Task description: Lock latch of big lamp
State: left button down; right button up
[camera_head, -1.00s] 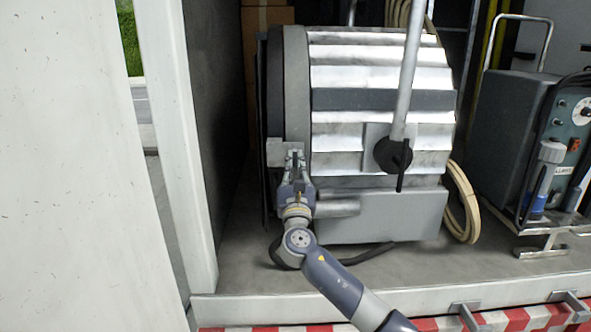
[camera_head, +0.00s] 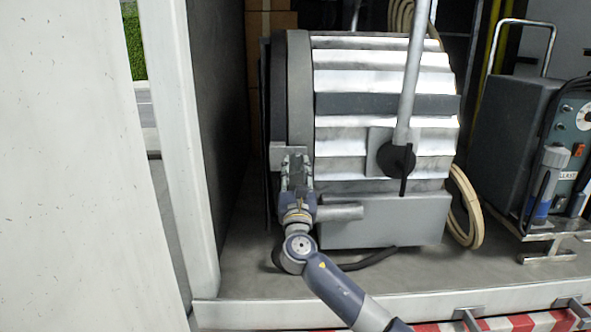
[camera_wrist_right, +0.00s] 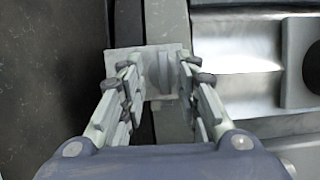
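The big lamp (camera_head: 385,80) is a large ribbed silver drum with a dark grey front ring, standing on the truck bed. My right gripper (camera_head: 297,168) is just below the latch in the head view, fingers spread. In the right wrist view the open fingers (camera_wrist_right: 155,90) stand either side of the latch plate (camera_wrist_right: 152,62), with a visible gap between them. Whether a finger touches the latch I cannot tell. My left gripper is not in view.
A metal pole with a black knob (camera_head: 396,160) stands on the lamp's side. A coiled hose (camera_head: 467,208) lies right of it. A grey-blue power unit (camera_head: 520,130) stands at the right. A white door post (camera_head: 180,150) is close on the left.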

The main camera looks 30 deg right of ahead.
jog(key=v, duration=1.1)
jog(key=shift+s+a+f, duration=0.15)
jog(key=shift+a, duration=0.2)
notch_tip(320, 180, down, 24)
jog(key=w+m+g+y, duration=0.2)
jog(key=m+g+y, duration=0.1)
jog(key=g+y, duration=0.1)
jog(key=s+a+f+m+g+y, duration=0.1)
jog(key=s+f+m+g+y, duration=0.2)
jog(key=f, duration=0.9)
jog(key=s+a+f+m+g, duration=0.1)
jog(key=s+f+m+g, duration=0.15)
jog(key=s+f, duration=0.65)
jog(key=s+a+f+m+g+y+b, duration=0.1)
jog(key=s+a+f+m+g+y, duration=0.15)
jog(key=s+f+m, duration=0.75)
jog(key=s+a+f+m+g+y+b, duration=0.15)
jog(key=s+a+f+g, duration=0.25)
jog(key=s+f, duration=1.2)
jog(key=s+a+f+m+g, duration=0.1)
jog(key=s+a+f+m, duration=0.1)
jog(key=s, duration=0.5)
jog(key=s+a+f+m+g, duration=0.1)
jog(key=s+a+f+m, duration=0.1)
jog(key=s+m, duration=0.3)
jog(key=s+f, duration=0.1)
jog(key=s, duration=0.2)
jog(key=shift+s+a+f+y+p, duration=0.2)
jog(key=shift+s+f+y+p, duration=0.1)
jog(key=shift+y+p, duration=0.1)
